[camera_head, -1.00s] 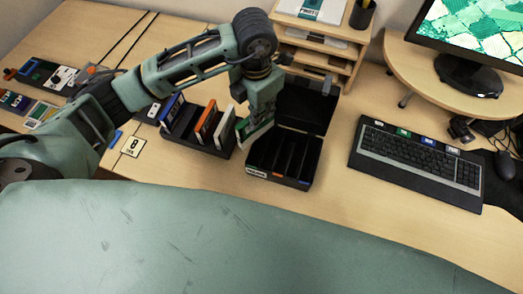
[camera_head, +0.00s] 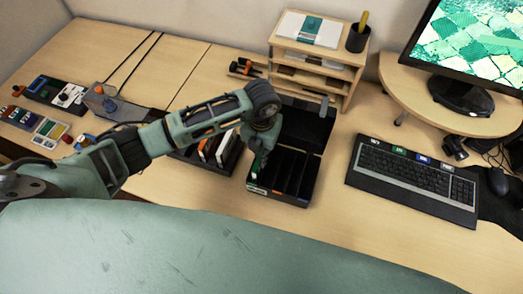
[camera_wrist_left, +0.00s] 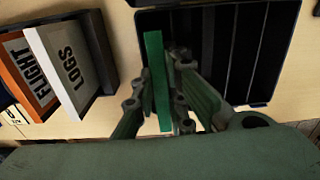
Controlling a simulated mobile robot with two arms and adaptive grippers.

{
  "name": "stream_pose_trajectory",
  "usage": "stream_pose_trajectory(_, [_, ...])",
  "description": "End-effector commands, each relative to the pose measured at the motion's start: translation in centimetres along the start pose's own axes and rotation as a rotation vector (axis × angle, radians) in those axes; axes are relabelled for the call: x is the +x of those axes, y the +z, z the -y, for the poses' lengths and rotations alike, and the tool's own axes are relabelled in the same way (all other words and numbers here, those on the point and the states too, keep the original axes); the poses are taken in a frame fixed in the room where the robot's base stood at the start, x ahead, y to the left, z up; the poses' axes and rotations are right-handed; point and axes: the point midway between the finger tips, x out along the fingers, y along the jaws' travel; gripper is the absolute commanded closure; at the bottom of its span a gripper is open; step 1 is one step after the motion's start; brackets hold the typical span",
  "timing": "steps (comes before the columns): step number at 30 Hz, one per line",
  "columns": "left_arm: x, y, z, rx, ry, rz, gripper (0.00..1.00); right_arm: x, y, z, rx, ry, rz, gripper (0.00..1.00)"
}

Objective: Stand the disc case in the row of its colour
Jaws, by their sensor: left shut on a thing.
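My left gripper (camera_head: 260,158) is shut on a green disc case (camera_wrist_left: 157,80), which it holds on edge. It is at the leftmost compartment of an open black box (camera_head: 305,197) with several narrow dividers. I cannot tell whether the case's lower edge is inside the compartment or just above it. In the wrist view the case stands between the fingers, in front of the left part of the box (camera_wrist_left: 262,104). The other compartments look empty. My right gripper is not in view.
A dark rack with a white LOGS case (camera_wrist_left: 72,70) and an orange FLIGHT case (camera_wrist_left: 27,75) stands just left of the box. The box's raised lid (camera_head: 305,125) is behind it, near a wooden shelf unit (camera_head: 310,60). A keyboard (camera_head: 413,180) lies to the right.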

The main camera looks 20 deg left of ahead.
Motion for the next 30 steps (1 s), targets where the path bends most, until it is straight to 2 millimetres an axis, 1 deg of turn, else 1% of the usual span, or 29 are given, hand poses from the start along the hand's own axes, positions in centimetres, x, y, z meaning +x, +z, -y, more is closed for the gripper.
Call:
stream_pose_trajectory(1, [0.4, -0.1, 0.1, -0.001, -0.001, -0.002, 1.0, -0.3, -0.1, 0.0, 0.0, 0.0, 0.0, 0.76])
stream_pose_trajectory(3, [0.9, 0.0, 0.0, 0.001, 0.0, 0.0, 1.0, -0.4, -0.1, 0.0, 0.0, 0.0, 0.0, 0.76])
stream_pose_trajectory(10, [1.1, 0.0, 0.0, 0.002, 0.0, 0.002, 1.0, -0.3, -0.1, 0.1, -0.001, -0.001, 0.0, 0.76])
stream_pose_trajectory(14, [1.5, 0.0, 0.0, 0.002, 0.0, 0.001, 1.0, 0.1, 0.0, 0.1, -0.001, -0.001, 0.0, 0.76])
stream_pose_trajectory(15, [1.4, 0.0, 0.0, 0.001, 0.0, 0.001, 0.86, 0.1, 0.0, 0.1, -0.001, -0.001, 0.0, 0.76])
stream_pose_trajectory(21, [1.4, 0.0, 0.0, 0.001, 0.0, 0.001, 0.69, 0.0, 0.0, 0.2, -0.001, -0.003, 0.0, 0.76])
stream_pose_trajectory(30, [1.2, 0.0, 0.0, 0.001, 0.0, 0.001, 0.69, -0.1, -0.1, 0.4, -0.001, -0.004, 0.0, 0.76])
